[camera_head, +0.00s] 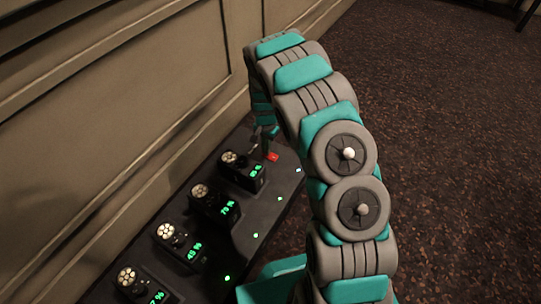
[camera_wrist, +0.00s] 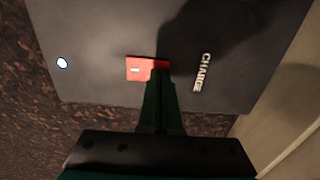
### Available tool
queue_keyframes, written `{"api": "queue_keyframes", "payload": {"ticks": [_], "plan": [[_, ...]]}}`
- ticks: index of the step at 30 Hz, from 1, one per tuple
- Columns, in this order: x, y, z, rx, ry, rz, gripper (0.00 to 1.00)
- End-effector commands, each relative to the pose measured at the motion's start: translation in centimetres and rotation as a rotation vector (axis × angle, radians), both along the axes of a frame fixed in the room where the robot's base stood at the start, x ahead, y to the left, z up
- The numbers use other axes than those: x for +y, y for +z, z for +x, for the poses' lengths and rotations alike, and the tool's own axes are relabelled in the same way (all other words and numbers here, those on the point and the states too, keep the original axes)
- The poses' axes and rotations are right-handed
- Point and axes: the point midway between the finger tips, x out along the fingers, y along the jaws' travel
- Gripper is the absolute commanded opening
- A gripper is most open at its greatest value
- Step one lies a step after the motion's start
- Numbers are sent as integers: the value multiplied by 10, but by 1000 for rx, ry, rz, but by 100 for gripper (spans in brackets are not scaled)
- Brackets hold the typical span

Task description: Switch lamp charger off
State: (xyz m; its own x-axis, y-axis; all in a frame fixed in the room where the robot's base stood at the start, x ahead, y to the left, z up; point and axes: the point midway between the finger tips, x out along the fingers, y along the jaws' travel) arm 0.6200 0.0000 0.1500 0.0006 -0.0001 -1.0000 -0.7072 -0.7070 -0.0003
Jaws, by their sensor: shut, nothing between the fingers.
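The lamp charger (camera_head: 245,238) is a long dark box along the wall, with several lamps standing in it. Its red rocker switch (camera_head: 273,157) is at the far end. In the wrist view the red switch (camera_wrist: 133,68) shows a white bar mark on its left half, and the word CHARGE (camera_wrist: 203,72) is beside it. My gripper (camera_wrist: 158,75) is shut and empty, its tips over the right part of the switch and partly hiding it. I cannot tell whether they touch it. In the head view my gripper (camera_head: 265,148) points down beside the switch.
The lamps have green percentage displays, such as the nearest-to-switch lamp (camera_head: 243,172). The panelled wall (camera_head: 100,100) stands close behind. Brown carpet (camera_head: 450,150) lies open on the right.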

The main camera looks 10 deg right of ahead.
Motion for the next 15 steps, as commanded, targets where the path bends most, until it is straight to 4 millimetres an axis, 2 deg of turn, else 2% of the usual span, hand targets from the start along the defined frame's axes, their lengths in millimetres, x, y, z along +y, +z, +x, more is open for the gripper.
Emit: {"api": "queue_keyframes", "payload": {"ticks": [9,15], "plan": [[0,-2,0,0,0,0,0],[0,7,0,0,0,0,0]]}}
